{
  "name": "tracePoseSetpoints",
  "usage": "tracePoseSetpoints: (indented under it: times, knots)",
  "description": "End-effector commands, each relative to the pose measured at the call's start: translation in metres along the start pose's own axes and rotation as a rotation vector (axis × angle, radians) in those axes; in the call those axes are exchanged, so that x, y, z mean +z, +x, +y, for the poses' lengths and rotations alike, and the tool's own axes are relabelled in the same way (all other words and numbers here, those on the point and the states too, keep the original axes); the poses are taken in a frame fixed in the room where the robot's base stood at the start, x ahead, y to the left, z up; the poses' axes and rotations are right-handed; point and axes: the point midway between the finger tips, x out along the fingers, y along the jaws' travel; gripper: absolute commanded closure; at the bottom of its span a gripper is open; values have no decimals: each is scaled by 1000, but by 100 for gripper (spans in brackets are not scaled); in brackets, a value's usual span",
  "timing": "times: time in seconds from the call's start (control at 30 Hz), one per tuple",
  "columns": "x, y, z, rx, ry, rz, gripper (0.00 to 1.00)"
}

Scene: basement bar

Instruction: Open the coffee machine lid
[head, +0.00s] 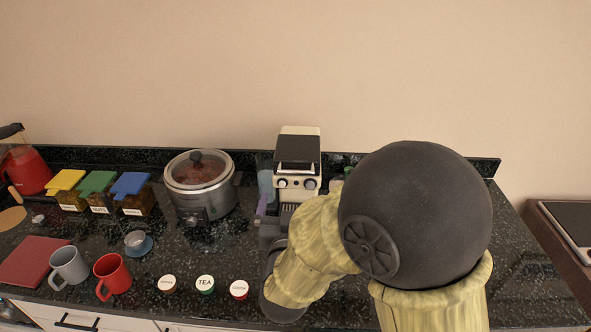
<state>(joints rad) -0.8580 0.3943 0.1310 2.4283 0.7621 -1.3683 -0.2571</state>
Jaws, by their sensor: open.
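The coffee machine (298,170) stands upright at the back of the counter in the head view, cream and black with two round dials on its front. Its dark lid (298,149) lies on top and looks shut. My gripper (268,213) is at the machine's front left, lower than the lid and apart from it. It is open, with nothing seen between its fingers, though they are small and partly hidden here. My arm covers the machine's lower right front.
A slow cooker (200,187) stands left of the machine. Further left are several lidded jars (100,193), a grey mug (68,267) and a red mug (112,275). Round labelled tins (205,284) line the front. The wall (300,60) is close behind.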

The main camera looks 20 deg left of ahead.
Motion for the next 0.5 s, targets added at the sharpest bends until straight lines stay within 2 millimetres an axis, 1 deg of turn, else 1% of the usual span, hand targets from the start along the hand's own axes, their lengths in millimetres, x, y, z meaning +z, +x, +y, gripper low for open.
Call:
tracePoseSetpoints:
  times: [0.03, 0.3, 0.5]
  knots:
    - [-2, 10, 1, 3, -1, 0, 0]
    - [-3, 57, 0, 1, 1, 0, 0]
    - [-2, 88, 0, 1, 0, 0, 0]
